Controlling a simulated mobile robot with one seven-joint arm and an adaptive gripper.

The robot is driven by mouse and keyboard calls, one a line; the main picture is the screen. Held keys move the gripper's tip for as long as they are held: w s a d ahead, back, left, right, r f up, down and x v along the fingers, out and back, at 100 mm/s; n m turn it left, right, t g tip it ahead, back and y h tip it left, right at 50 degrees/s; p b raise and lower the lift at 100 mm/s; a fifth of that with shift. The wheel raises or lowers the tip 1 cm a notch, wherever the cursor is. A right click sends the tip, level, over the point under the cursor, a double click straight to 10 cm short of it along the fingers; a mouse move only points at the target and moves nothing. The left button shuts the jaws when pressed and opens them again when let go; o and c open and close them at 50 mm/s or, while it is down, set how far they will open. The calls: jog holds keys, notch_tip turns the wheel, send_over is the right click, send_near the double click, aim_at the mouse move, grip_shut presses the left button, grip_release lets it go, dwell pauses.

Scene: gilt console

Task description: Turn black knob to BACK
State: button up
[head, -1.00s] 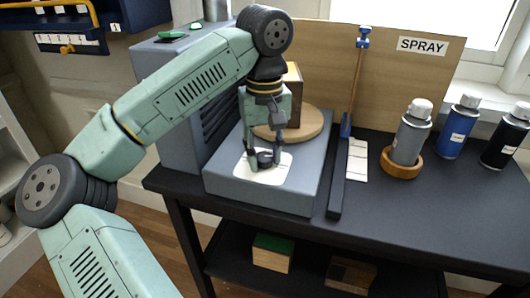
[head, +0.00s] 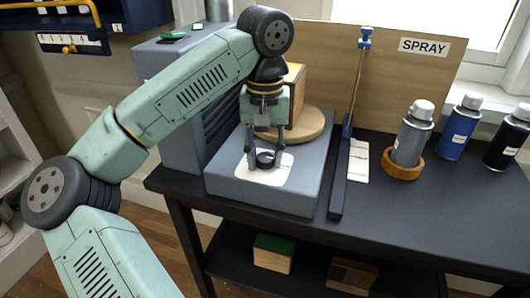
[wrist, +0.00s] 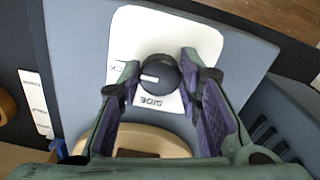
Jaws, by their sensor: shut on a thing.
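The black knob (head: 265,158) sits on a white label plate (head: 246,173) on top of the low grey box. In the wrist view the knob (wrist: 160,74) has a white pointer mark aimed to the left, toward lettering that ends in "CK" and is partly covered by a finger. The word "SIDE" reads upside down below the knob there. My gripper (head: 264,160) points down with one finger on either side of the knob and is shut on it. In the wrist view the two fingertips of my gripper (wrist: 160,76) flank the knob left and right.
A round wooden turntable (head: 308,126) carrying a wooden block (head: 296,90) stands behind the knob. To the right are an upright post with a blue clamp (head: 365,38), a grey spray can (head: 412,135) in a wooden ring (head: 402,165), and blue (head: 459,127) and black (head: 507,138) cans.

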aim_at(266, 158)
jog(key=o, duration=1.1)
jog(key=shift+o, duration=0.2)
notch_tip(266, 158, up, 12)
jog(key=shift+d, duration=0.1)
